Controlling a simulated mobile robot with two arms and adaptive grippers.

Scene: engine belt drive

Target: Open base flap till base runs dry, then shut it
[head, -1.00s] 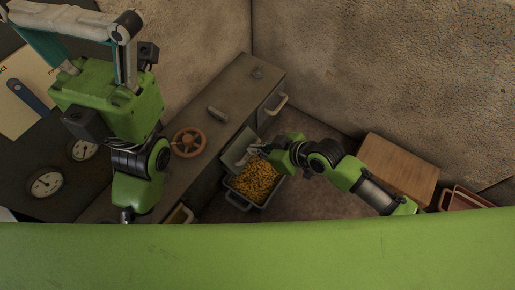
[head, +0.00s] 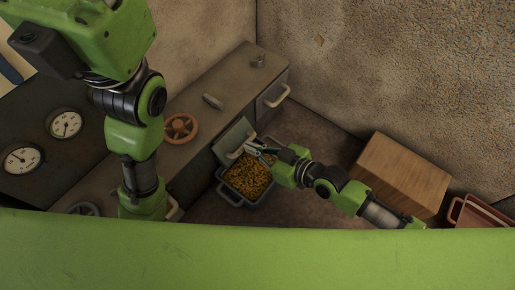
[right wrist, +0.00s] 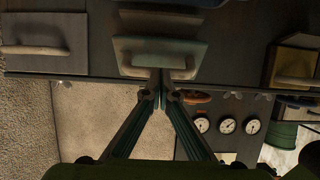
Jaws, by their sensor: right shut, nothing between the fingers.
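A pale grey-green flap (head: 234,138) on the front of the long grey cabinet stands tilted out. In the right wrist view the flap (right wrist: 160,52) shows with a bar handle along its edge. A grey bin (head: 236,201) on the floor below it holds yellow-orange granules (head: 247,177). My right gripper (head: 251,149) is shut and empty, its fingertips close to the flap's handle. In the right wrist view the gripper (right wrist: 162,82) shows its tips together just by the handle; I cannot tell whether they touch. My left gripper is hidden behind the green bar.
The cabinet top carries an orange handwheel (head: 181,128). Another front panel with a handle (head: 275,95) is farther back. Dial gauges (head: 66,124) are at left. A wooden box (head: 402,172) and reddish trays (head: 480,212) stand at right. Some floor lies clear between bin and box.

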